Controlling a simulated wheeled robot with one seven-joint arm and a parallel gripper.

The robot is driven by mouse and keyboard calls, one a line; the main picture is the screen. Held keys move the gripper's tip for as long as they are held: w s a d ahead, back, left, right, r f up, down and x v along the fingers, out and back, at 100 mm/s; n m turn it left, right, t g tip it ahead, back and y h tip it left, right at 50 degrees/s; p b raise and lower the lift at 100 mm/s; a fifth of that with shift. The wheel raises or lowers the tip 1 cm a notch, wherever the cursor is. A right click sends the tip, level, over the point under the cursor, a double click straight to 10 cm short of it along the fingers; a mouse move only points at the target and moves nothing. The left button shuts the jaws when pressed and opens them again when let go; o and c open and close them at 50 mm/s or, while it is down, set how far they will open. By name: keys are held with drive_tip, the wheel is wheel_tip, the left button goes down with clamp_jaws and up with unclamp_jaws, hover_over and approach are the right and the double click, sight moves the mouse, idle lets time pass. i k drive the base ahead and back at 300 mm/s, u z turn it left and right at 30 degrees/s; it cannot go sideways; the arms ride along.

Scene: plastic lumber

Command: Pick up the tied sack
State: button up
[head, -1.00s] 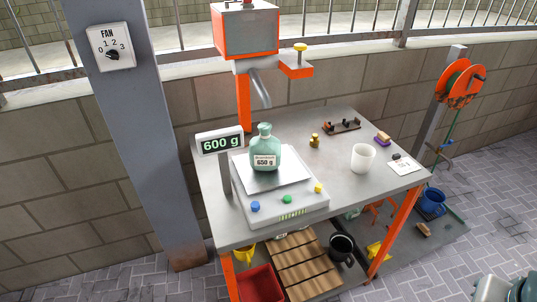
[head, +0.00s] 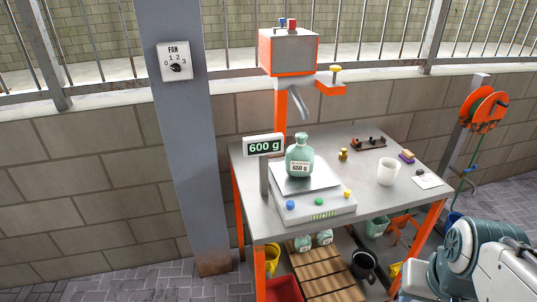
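A pale green tied sack (head: 299,157) with a narrow neck and a white label reading 650 g stands upright on the plate of the scale (head: 320,212). The scale's display (head: 263,146) reads 600 g. Two more green sacks, one (head: 303,242) and another (head: 325,237), show partly under the table, near the wooden slats. Part of my arm shows at the lower right, apart from the table. My gripper's fingers are not visible.
The grey table (head: 260,222) also holds a white cup (head: 388,171), a brass weight (head: 343,154), a dark rack (head: 368,144) and a paper (head: 427,181). An orange dispenser (head: 288,52) stands behind the scale. A grey post (head: 182,130) rises left of the table.

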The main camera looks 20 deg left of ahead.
sight(300, 159)
drive_tip(key=u, duration=0.8)
drive_tip(key=i, duration=0.25)
